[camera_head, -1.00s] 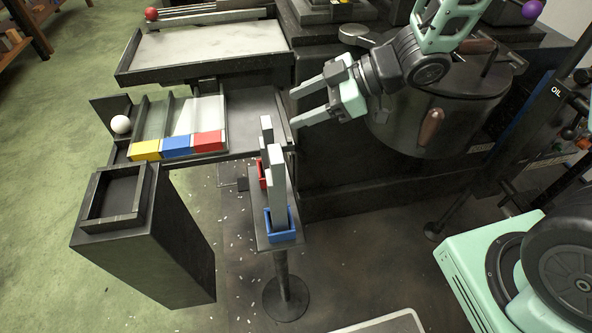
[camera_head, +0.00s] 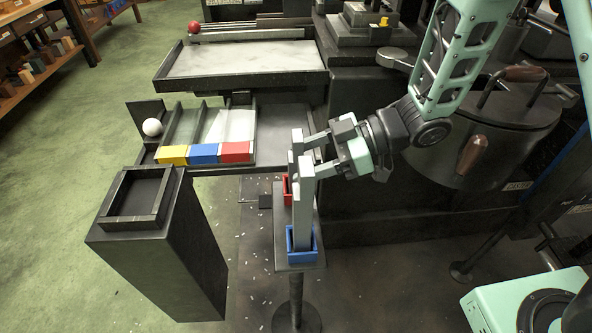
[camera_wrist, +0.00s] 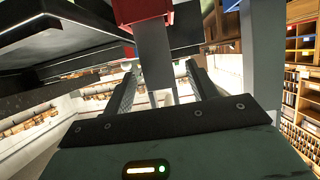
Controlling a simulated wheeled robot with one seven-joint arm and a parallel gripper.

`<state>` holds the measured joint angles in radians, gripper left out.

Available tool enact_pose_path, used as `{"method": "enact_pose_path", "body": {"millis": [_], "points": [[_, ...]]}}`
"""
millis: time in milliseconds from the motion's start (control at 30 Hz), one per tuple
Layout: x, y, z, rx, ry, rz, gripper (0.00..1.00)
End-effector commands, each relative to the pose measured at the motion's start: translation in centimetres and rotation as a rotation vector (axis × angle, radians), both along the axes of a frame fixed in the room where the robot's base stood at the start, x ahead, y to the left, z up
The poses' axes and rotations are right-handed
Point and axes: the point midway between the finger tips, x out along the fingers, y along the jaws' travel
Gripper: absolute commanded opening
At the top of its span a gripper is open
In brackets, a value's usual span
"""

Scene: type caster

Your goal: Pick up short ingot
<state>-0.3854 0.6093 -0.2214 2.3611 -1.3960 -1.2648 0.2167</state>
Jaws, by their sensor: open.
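Two upright grey ingots stand in holders on a narrow stand (camera_head: 298,262). The rear ingot (camera_head: 296,140) rises from the red holder (camera_head: 286,188); the front ingot (camera_head: 303,205) rises from the blue holder (camera_head: 301,242) and partly hides the rear one. My gripper (camera_head: 309,160) is open, level with the ingots' upper parts. In the tilted wrist view, the ingot of the red holder (camera_wrist: 152,50) appears between my two fingers, without clear contact. The other ingot (camera_wrist: 262,60) is outside the right finger and looks longer, though it is nearer the camera.
Yellow, blue and red blocks (camera_head: 205,153) and a white ball (camera_head: 152,127) are on the rack to the left. A dark pedestal (camera_head: 165,250) stands at front left. A large lidded pot (camera_head: 480,140) is behind my arm. Floor shows between pedestal and stand.

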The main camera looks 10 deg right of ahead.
Motion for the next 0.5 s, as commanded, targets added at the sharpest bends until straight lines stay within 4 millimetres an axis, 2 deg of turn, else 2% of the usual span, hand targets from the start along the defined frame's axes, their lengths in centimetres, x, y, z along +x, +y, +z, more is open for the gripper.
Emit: {"method": "enact_pose_path", "body": {"millis": [200, 500], "points": [[0.1, 3.0, -1.2, 0.0, 0.002, 0.004, 0.58], [0.2, 3.7, -1.5, 0.0, 0.001, 0.001, 0.58]]}}
